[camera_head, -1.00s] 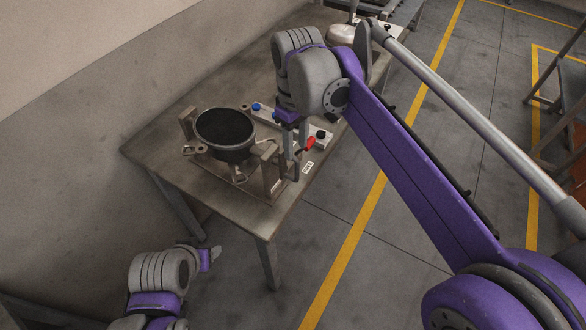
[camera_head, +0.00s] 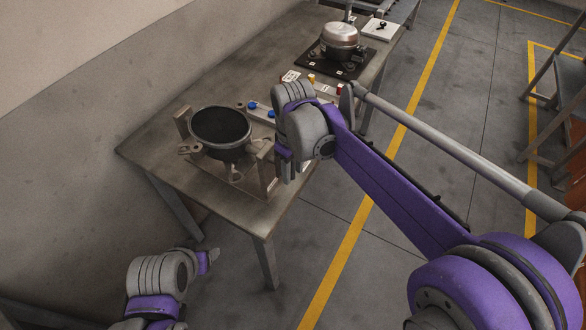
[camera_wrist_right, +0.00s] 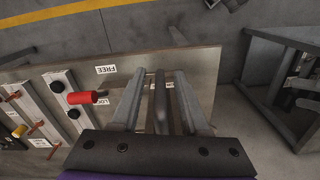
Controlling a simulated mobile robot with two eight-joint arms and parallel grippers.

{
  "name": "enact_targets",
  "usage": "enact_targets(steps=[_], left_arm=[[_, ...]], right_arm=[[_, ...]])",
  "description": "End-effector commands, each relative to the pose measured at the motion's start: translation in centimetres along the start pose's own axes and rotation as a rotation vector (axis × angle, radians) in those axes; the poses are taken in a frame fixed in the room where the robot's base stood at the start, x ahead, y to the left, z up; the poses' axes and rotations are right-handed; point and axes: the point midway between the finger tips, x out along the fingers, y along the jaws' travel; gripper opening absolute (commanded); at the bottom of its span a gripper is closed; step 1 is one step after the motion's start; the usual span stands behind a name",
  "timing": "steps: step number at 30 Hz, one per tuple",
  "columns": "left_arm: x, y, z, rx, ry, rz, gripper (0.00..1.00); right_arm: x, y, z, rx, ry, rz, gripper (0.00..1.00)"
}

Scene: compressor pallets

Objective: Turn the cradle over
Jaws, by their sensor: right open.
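The cradle is a dark round bowl (camera_head: 221,127) hung between two metal posts on a base plate, near the table's front end. Its open side faces up. My right gripper (camera_head: 288,174) is at the cradle's right post (camera_head: 266,170), pointing down; its fingertips are partly hidden by the wrist. In the right wrist view its two fingers (camera_wrist_right: 160,90) are apart, with a narrow grey bar (camera_wrist_right: 161,105) between them. I cannot tell whether they touch it. A red handle (camera_wrist_right: 86,97) lies beside the fingers, near the FREE and LOCK labels. My left gripper (camera_head: 211,256) hangs below the table's front edge, its jaw state unclear.
A silver compressor (camera_head: 340,38) sits on a black plate farther along the table. Strips with blue, yellow and red knobs lie between it and the cradle. A wall borders the table's left side. Open floor with yellow lines is on the right.

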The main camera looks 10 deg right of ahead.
Motion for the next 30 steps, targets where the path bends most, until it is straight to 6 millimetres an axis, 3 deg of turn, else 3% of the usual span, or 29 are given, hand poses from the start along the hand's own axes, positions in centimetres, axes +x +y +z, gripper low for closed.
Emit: enact_targets(steps=[1, 9, 30], left_arm=[[0.0, 0.0, 0.0, 0.0, 0.0, 0.0, 0.65], [0.0, 0.0, 0.0, 0.0, 0.0, 0.0, 0.65], [-0.01, 0.0, -0.02, 0.0, 0.0, 0.0, 0.65]], right_arm=[[-0.01, 0.0, 0.0, 0.0, 0.0, 0.0, 0.45], [-0.03, 0.0, 0.01, 0.0, 0.0, 0.0, 0.0], [-0.08, 0.06, 0.0, 0.001, 0.0, 0.001, 0.0]])
